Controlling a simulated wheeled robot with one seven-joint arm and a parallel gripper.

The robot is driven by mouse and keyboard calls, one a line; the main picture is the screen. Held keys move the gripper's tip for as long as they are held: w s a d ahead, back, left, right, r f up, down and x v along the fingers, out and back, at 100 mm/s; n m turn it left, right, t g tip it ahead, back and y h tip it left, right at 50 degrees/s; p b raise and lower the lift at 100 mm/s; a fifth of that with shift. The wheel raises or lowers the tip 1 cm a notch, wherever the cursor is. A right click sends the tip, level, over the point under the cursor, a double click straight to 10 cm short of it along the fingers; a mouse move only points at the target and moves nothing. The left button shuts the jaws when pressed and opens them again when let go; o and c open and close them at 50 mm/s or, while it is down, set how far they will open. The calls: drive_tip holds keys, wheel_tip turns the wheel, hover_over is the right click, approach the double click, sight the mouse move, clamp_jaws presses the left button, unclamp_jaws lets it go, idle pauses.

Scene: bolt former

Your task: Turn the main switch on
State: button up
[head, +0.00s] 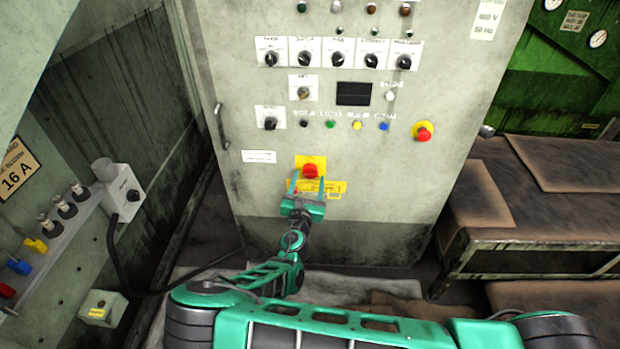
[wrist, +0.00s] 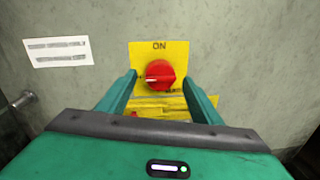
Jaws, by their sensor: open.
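The main switch is a red rotary knob (wrist: 160,74) on a yellow plate (wrist: 140,54) marked ON at its top. Its pale pointer mark faces left in the wrist view, not toward the ON label. In the head view the red knob (head: 310,171) sits low in the middle of the grey cabinet door. My gripper (head: 308,188) is just below and in front of it. In the wrist view my gripper (wrist: 160,85) is open, with one green finger on each side of the knob. I see a gap between each finger and the knob; contact cannot be told.
The grey cabinet (head: 265,190) carries rows of knobs and lamps above the switch. A red emergency button (head: 423,133) sits to the right on a yellow disc. A door handle (head: 221,127) is at the left. A brown-topped bench (head: 480,235) stands at the right.

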drive_tip(key=shift+w+d, duration=0.1)
drive_tip(key=shift+w, duration=0.9)
drive_tip(key=c, duration=1)
